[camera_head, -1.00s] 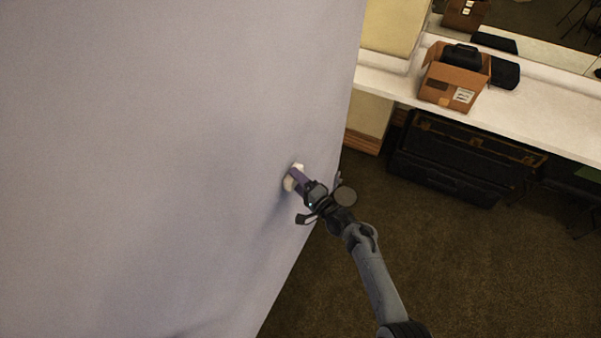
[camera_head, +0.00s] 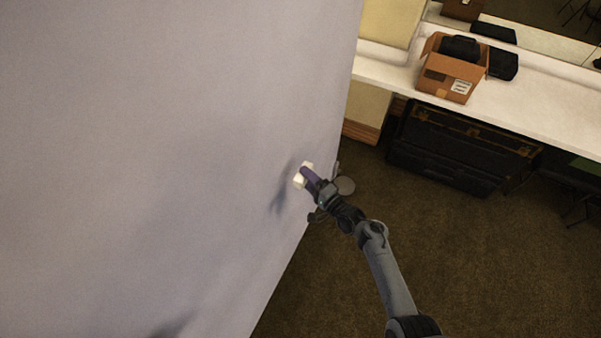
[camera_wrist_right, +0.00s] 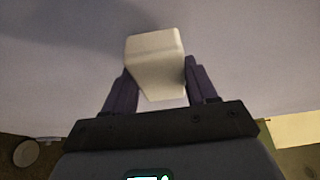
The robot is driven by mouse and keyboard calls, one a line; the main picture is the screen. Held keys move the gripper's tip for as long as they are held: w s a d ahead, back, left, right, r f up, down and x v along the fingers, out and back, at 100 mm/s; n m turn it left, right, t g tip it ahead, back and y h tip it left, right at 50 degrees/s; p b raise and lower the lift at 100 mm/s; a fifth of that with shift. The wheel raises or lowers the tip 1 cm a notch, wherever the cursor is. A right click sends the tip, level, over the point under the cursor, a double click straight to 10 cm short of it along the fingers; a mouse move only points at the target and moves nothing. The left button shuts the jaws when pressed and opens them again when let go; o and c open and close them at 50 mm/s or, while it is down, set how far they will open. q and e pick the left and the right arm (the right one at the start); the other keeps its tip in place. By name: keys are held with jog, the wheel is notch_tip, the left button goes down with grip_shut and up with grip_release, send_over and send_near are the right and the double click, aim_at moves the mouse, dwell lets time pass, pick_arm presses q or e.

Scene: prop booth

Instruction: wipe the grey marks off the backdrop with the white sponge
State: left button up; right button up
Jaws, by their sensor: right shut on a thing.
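The white sponge (camera_head: 302,179) is in my right gripper (camera_head: 308,176), near the right edge of the backdrop (camera_head: 150,130). In the right wrist view the sponge (camera_wrist_right: 155,65) sits between the two purple fingers of the right gripper (camera_wrist_right: 159,76), which are shut on it. The sponge faces the pale grey-violet backdrop (camera_wrist_right: 240,50) and looks a little apart from it, its shadow lying to the left. I cannot make out clear grey marks; the dark patches on the backdrop look like shadows. My left gripper is not in view.
A white counter (camera_head: 540,105) runs along the upper right, with an open cardboard box (camera_head: 447,79) and black items on it. A large black case (camera_head: 450,150) stands beneath. The brown carpet (camera_head: 480,260) at lower right is clear.

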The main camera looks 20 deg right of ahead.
jog(key=shift+s+d+p, duration=0.3)
jog(key=shift+s+d, duration=0.35)
jog(key=shift+s+d, duration=0.1)
jog(key=shift+s+d+p, duration=0.7)
jog(key=shift+s+d, duration=0.25)
jog(key=shift+s, duration=0.05)
